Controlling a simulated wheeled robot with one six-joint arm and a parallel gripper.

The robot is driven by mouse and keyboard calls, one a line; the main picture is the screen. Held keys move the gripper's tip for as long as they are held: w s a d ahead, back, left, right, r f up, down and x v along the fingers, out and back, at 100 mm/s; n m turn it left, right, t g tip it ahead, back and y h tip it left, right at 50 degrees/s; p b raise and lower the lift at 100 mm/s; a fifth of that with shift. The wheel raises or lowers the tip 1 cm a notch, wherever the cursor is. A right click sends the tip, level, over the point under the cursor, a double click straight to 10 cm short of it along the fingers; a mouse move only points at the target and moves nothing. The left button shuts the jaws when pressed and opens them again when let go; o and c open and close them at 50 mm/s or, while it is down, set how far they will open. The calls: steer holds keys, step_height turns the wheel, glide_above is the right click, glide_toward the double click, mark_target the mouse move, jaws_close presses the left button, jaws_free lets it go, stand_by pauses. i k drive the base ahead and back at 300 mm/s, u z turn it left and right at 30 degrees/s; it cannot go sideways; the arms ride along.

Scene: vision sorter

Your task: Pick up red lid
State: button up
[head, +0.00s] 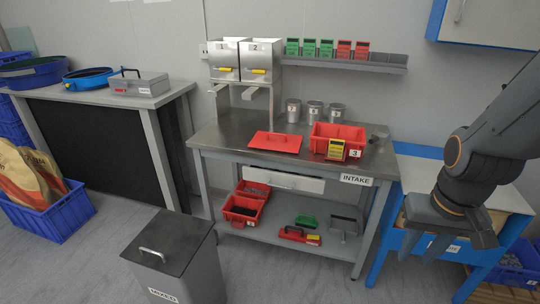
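The red lid (272,144) lies flat on the steel top of the intake table. My gripper (424,246) hangs at the right side of the picture, in front of the blue-framed table and well to the right of the lid. Its fingers point down and look spread apart, with nothing seen between them. Nothing hides the lid.
Steel dispensers 1 and 2 (244,62) stand behind the lid, with metal cups (314,111) to their right. A yellow card device (336,149) leans at the red bin. A grey lidded bin (172,250) stands on the floor at front left. The tabletop left of the lid is clear.

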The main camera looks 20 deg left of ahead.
mark_target(289, 143)
steer(key=u, duration=0.5)
steer(key=i, duration=0.5)
steer(key=u, duration=0.5)
steer(key=i, duration=1.5)
steer(key=z, duration=0.3)
